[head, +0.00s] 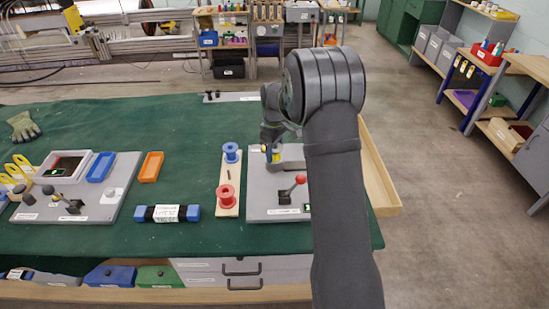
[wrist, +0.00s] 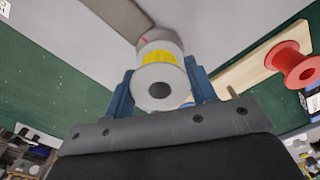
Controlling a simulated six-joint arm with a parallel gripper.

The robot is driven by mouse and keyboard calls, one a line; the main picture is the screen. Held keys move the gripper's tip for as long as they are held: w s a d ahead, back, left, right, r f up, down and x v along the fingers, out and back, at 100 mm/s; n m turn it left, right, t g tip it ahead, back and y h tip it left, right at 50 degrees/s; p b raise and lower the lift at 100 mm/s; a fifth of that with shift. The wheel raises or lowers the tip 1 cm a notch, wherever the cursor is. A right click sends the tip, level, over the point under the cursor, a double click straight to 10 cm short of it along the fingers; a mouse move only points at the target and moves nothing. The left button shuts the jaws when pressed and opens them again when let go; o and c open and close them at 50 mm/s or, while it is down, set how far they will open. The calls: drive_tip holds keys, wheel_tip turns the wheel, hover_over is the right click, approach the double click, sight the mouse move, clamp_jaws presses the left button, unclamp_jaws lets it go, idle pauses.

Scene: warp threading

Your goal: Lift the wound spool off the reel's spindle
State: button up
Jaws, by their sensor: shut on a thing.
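My gripper (wrist: 160,68) has its two blue fingers shut on the sides of the wound spool (wrist: 158,86). The spool is white with a yellow winding, and the round end with the dark hole faces the wrist camera. Behind it is a pale round part with a small red mark; I cannot tell whether the spool still sits on a spindle. In the head view the gripper (head: 270,138) is over the back of the grey reel board (head: 262,205), with a bit of yellow (head: 274,155) below it. My arm hides part of the board.
Left of the board, a wooden rack (head: 228,211) holds a blue spool (head: 231,152) and a red spool (head: 227,196), with a bare peg (head: 229,174) between. A red-knobbed lever (head: 300,179) stands on the board. A blue-ended bar (head: 167,213) and orange tray (head: 151,167) lie farther left.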

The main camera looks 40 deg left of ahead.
drive_tip(key=shift+r, duration=2.6)
